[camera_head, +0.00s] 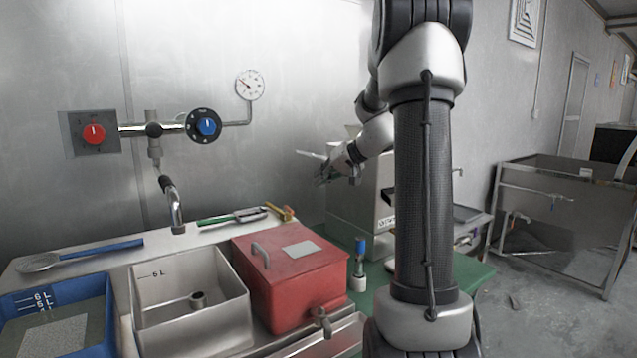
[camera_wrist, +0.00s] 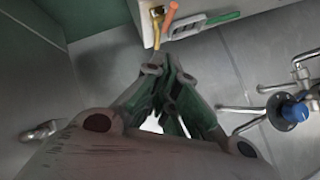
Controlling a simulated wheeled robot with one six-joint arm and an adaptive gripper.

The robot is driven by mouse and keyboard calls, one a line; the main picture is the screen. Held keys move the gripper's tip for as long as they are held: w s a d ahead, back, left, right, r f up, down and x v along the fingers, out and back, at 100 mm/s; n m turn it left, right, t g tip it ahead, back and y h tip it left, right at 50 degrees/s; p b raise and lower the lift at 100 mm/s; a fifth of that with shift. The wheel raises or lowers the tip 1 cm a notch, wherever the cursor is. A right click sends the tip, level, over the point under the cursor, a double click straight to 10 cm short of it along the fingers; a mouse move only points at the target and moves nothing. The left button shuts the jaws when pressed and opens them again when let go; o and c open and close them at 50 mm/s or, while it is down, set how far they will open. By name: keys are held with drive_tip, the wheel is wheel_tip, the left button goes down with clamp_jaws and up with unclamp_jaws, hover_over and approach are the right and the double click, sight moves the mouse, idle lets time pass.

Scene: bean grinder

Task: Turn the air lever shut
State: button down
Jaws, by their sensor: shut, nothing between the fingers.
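I cannot pick out the air lever for certain. A small silver fitting (camera_wrist: 40,131) shows on the grey surface at the left of the wrist view, and it may be a lever. My gripper (camera_head: 322,178) is raised beside the steel grinder housing (camera_head: 362,210) in the head view, with a pale thin bar (camera_head: 310,155) showing close by. The wrist view shows my gripper (camera_wrist: 170,82) with its fingers together and nothing between them. It is apart from the silver fitting. My arm hides much of the housing.
A red lidded box (camera_head: 290,275), a steel basin (camera_head: 190,300) and a blue basin (camera_head: 60,320) stand below left. A tap (camera_head: 172,205), a red knob (camera_head: 94,133), a blue knob (camera_head: 207,127) and a gauge (camera_head: 249,85) are at the wall. A green-handled tool (camera_head: 232,217) lies behind.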

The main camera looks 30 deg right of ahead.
sight(290, 211)
drive_tip(key=w+a+f, duration=0.4)
drive_tip(key=w+f, duration=0.2)
drive_tip(key=f, duration=0.1)
drive_tip(key=shift+a+f, duration=0.3)
drive_tip(key=shift+f, duration=0.1)
